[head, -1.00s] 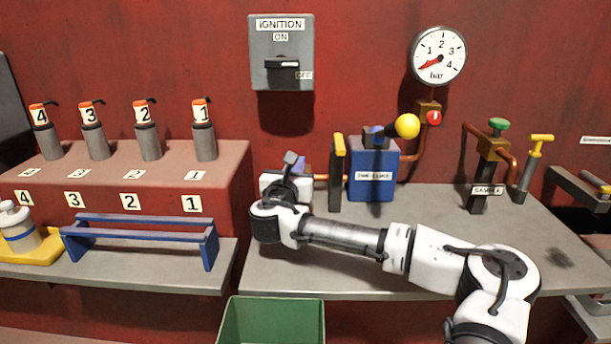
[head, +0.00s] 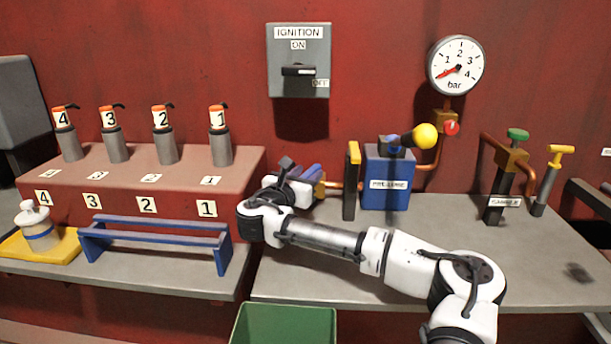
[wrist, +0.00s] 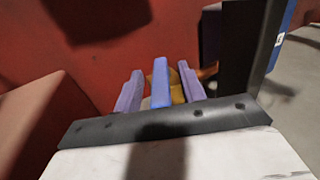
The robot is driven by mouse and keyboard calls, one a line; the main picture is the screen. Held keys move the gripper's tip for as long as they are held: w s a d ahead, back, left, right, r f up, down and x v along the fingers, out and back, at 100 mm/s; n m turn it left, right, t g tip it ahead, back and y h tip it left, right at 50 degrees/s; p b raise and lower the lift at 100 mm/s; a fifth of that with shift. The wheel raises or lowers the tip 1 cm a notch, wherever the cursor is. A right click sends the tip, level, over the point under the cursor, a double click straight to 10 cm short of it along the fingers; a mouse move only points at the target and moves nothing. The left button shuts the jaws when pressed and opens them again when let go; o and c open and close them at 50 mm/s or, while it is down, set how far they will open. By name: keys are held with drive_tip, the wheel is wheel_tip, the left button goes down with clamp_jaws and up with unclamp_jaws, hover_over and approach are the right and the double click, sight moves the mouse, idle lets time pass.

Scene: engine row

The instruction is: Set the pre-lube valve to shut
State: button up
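The pre-lube valve sits at the left end of the copper pipe from the blue pre-lube box (head: 388,182). In the wrist view its blue handle (wrist: 160,82) stands in front of a brass body (wrist: 178,92). My gripper (wrist: 160,85) is open. Its two lavender fingers are on either side of the handle, with a narrow gap visible on each side. In the head view my gripper (head: 302,178) is at the back left of the bench, and my wrist hides much of the valve. I cannot tell the valve's setting.
A dark upright plate with a yellow edge (head: 350,182) stands close right of my gripper, between it and the blue box. The red stepped block (head: 130,180) is to the left. The grey bench (head: 440,240) has free room in front.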

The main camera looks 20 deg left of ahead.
drive_tip(key=shift+s, duration=0.15)
drive_tip(key=s, duration=0.7)
drive_tip(key=shift+s+a+b, duration=0.15)
drive_tip(key=shift+a+b, duration=0.05)
drive_tip(key=shift+b, duration=0.2)
